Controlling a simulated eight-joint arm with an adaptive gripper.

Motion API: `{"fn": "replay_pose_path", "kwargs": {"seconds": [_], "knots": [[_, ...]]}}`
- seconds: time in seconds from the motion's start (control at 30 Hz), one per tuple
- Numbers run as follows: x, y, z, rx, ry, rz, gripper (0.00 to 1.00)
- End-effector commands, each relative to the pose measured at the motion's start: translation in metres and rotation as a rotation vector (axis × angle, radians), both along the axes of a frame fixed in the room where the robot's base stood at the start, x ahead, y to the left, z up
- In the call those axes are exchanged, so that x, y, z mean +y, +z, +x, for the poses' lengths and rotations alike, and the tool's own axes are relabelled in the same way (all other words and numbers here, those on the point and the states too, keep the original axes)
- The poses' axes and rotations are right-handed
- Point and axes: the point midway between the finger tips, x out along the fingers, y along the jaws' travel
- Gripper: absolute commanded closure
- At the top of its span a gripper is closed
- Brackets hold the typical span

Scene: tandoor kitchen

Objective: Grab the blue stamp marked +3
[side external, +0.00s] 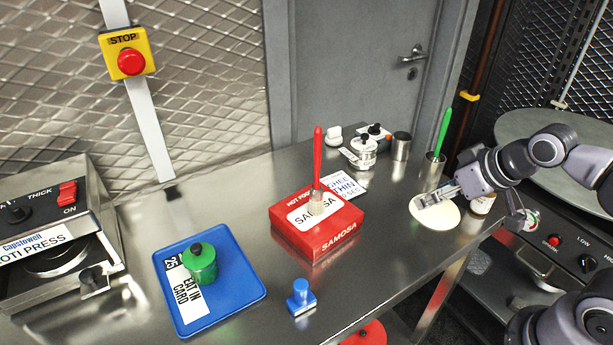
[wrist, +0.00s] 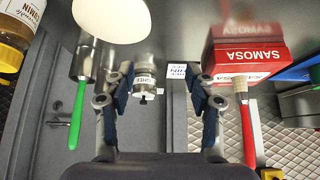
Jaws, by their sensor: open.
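A small blue stamp (side external: 301,297) with a knob handle stands upright on the steel counter, near its front edge, between the blue tray and the red samosa box. No +3 mark can be read on it. My gripper (side external: 432,197) is far to the right of the stamp, above the pale round dough at the counter's right end. In the wrist view my gripper (wrist: 160,92) is open with nothing between its fingers. The stamp does not show in the wrist view.
The red samosa box (side external: 318,240), with a red-handled brush on it, stands between my gripper and the stamp. The blue tray (side external: 250,290) holds a green knobbed piece and a card. Jars and a green-handled tool (side external: 443,130) stand behind.

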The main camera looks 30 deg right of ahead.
Motion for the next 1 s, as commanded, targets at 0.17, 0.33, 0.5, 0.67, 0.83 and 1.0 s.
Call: {"fn": "replay_pose_path", "kwargs": {"seconds": [0.17,0.33,0.5,0.67,0.83,1.0], "knots": [[0.006,0.003,0.003,0.013,0.037,-0.012,0.44],[0.043,0.016,0.016,0.092,0.255,-0.085,0.44],[0.102,0.03,0.028,0.202,0.598,-0.201,0.44],[0.164,0.036,0.031,0.293,0.928,-0.308,0.44],[0.23,0.037,0.023,0.377,1.271,-0.417,0.44],[0.278,0.033,0.009,0.434,1.523,-0.494,0.44]]}}
